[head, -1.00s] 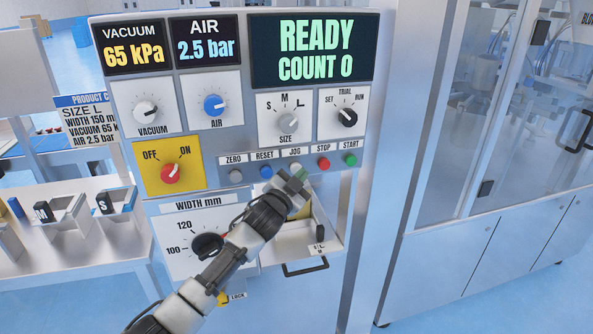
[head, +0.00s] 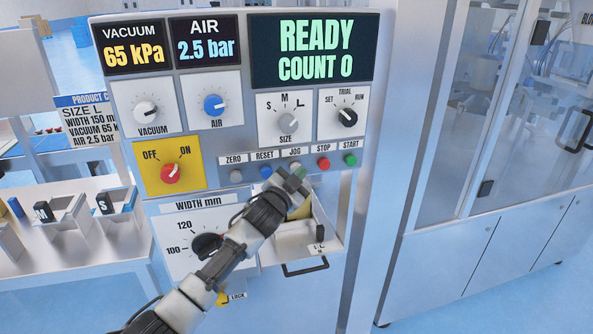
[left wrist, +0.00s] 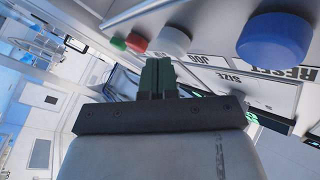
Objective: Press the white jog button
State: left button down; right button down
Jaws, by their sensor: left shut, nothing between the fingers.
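The white jog button (left wrist: 173,41) is on the sloped control panel, between the red and blue buttons in the left wrist view. In the head view the jog button (head: 295,165) is mostly covered by my left gripper, just under the JOG label. My left gripper (head: 302,173) is shut and empty, its fingertips right at the button row. In the left wrist view its closed dark fingers (left wrist: 157,62) reach close to the white button. I cannot tell whether they touch it. My right gripper is not in view.
The blue reset button (head: 266,172) and red stop button (head: 324,164) flank the jog button closely. The green start button (head: 351,160) is further right. The display (head: 315,52) reads READY, COUNT 0. An open drawer (head: 300,245) lies below the panel.

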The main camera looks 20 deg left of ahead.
pick_arm(q)
jog(key=shift+w+a, duration=0.15)
jog(key=shift+w, duration=0.05)
dwell(0.4)
jog(key=shift+s+d+p, duration=0.3)
jog(key=shift+s+d, duration=0.1)
jog(key=shift+s, duration=0.2)
jog(key=s+d+p, duration=0.2)
jog(key=s+d, duration=0.1)
jog(key=s, duration=0.2)
jog(key=shift+d, duration=0.2)
jog(key=shift+f, duration=0.1)
dwell(0.8)
